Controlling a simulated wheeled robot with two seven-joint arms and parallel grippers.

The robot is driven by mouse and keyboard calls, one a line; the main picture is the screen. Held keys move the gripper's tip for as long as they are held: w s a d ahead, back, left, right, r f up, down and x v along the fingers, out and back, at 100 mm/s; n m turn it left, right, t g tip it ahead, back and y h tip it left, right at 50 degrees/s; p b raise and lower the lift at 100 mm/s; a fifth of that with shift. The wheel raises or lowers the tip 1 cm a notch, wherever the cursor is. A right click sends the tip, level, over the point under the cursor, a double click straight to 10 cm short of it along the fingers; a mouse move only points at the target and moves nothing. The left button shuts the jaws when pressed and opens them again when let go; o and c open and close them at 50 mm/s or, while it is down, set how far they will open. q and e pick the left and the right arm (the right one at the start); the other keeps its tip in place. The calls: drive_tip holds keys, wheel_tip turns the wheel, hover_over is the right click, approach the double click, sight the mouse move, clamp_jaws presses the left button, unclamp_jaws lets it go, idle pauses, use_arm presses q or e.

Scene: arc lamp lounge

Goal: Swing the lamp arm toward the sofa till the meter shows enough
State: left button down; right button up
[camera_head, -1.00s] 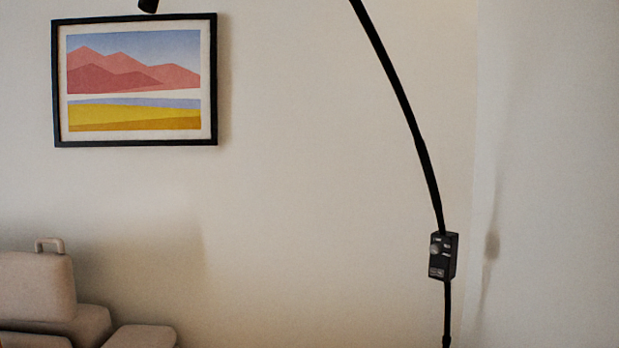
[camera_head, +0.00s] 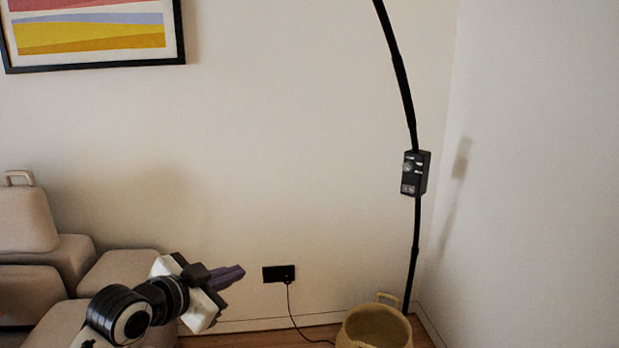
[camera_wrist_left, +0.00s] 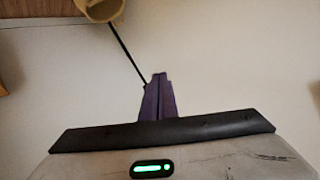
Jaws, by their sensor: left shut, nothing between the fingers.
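The black lamp arm (camera_head: 397,80) curves up from the lower right and leaves the head view at the top. A black box with a dial and small labels (camera_head: 416,173) is fixed on it; its markings are too small to read. The beige sofa (camera_head: 60,260) stands at the lower left. My left gripper (camera_head: 228,277) is in front of the sofa's right end, shut and empty, apart from the lamp and pointing right. Its purple fingers (camera_wrist_left: 157,98) are together in the left wrist view, where a thin black pole (camera_wrist_left: 128,55) passes beyond them. My right gripper is not in view.
A woven basket (camera_head: 375,328) stands at the lamp's foot. A black wall outlet (camera_head: 279,273) has a cord running down to the floor. A framed picture (camera_head: 90,67) hangs above the sofa. Open space lies between my left gripper and the lamp.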

use_arm(q)
drive_tip(key=s+f+n+g, duration=0.15)
drive_tip(key=s+f, duration=0.45)
drive_tip(key=f, duration=0.7)
drive_tip(key=s+a+f+n+g+y, duration=0.1)
drive_tip(key=s+f+n, duration=0.2)
drive_tip(key=s+f, duration=0.8)
drive_tip(key=s+f+n+g+y, duration=0.1)
drive_tip(key=s+f+n, duration=0.2)
drive_tip(key=s+f, duration=0.8)
drive_tip(key=s, duration=0.6)
drive_tip(key=shift+s+a+y, duration=0.25)
drive_tip(key=shift+a+y, duration=0.1)
drive_tip(key=shift+y, duration=0.05)
drive_tip(key=shift+f, duration=0.1)
